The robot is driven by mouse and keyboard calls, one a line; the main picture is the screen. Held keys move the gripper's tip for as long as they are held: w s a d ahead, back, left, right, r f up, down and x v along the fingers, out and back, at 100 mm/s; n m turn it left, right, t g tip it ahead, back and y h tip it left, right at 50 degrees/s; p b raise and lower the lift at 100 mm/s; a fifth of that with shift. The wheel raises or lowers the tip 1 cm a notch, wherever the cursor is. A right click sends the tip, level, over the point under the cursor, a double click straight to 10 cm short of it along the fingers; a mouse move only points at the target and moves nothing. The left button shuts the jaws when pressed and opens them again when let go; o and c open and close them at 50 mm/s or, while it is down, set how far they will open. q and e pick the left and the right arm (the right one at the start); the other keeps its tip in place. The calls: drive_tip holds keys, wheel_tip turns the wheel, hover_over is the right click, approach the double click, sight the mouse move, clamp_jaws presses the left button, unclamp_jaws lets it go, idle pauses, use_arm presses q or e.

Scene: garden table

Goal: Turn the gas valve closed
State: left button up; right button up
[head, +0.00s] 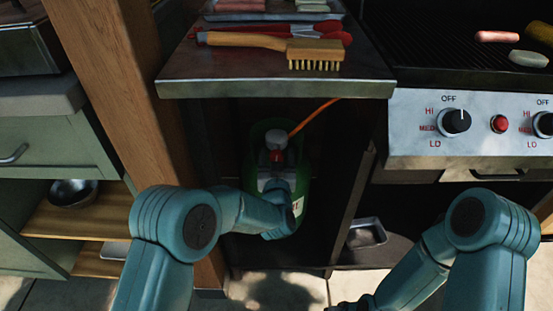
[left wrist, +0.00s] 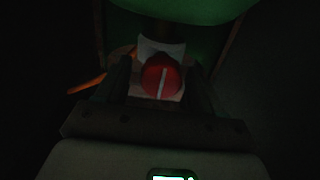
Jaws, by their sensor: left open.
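The gas valve is a red round knob (left wrist: 161,77) with a pale line across it, which runs nearly upright in the left wrist view. In the head view the red valve (head: 277,155) shows small, on top of the green gas bottle (head: 259,135) under the side shelf. My left gripper (head: 275,171) reaches in to the valve. In the left wrist view its two dark fingers (left wrist: 160,88) are open, one on each side of the knob; I cannot tell whether they touch it. My right gripper (head: 345,306) is mostly cut off at the bottom edge.
An orange hose (head: 314,115) runs up from the bottle. The metal side shelf (head: 270,89) above holds a wooden brush (head: 314,52) and red-handled tools. A wooden post (head: 122,85) and dark cabinet walls flank the narrow bottle space. The grill (head: 470,118) stands at right.

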use_arm(q)
drive_tip(key=shift+w, duration=0.15)
drive_tip(key=c, duration=1)
